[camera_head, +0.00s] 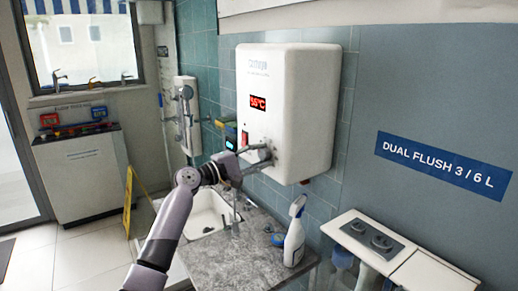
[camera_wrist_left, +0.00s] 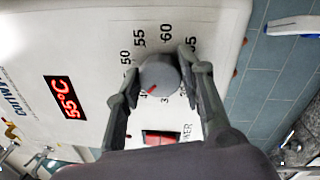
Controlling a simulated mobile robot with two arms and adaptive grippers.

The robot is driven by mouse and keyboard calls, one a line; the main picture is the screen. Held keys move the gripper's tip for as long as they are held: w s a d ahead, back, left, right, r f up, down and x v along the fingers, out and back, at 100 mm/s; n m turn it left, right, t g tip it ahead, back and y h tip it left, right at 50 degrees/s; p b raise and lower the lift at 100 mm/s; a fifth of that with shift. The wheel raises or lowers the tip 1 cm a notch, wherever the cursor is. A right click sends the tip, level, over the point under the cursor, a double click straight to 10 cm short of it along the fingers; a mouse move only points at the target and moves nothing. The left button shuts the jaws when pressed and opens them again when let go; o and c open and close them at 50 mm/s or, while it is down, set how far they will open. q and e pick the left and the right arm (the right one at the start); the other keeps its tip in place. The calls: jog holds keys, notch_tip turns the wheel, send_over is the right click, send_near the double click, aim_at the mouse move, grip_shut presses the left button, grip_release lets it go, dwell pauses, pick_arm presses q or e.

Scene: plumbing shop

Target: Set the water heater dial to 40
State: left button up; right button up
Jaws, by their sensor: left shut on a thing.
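The white water heater (camera_head: 285,100) hangs on the tiled wall. Its red display (camera_head: 258,102) reads 55°C, and this display also shows in the left wrist view (camera_wrist_left: 66,97). The round grey dial (camera_wrist_left: 160,70) has a red pointer mark aimed toward the lower left of that view, near a partly hidden number starting with 4. The numbers 50, 55, 60 and 65 are readable around it. My left gripper (camera_wrist_left: 157,68) is shut on the dial, one finger on each side. In the head view my left gripper (camera_head: 263,156) reaches the heater's front, and the dial is hidden there.
A red power switch (camera_wrist_left: 160,137) sits beside the dial, close to the fingers. Below are a sink (camera_head: 207,214) and a grey counter (camera_head: 240,255). A yellow floor sign (camera_head: 129,200) stands at left.

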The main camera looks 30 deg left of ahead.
pick_arm(q)
jog(key=shift+r+n+p, duration=0.1)
jog(key=shift+n+p, duration=0.6)
jog(key=shift+n, duration=0.2)
jog(key=o, duration=1.1)
jog(key=shift+a, duration=0.1)
jog(key=shift+o, duration=0.2)
jog(key=v, duration=1.2)
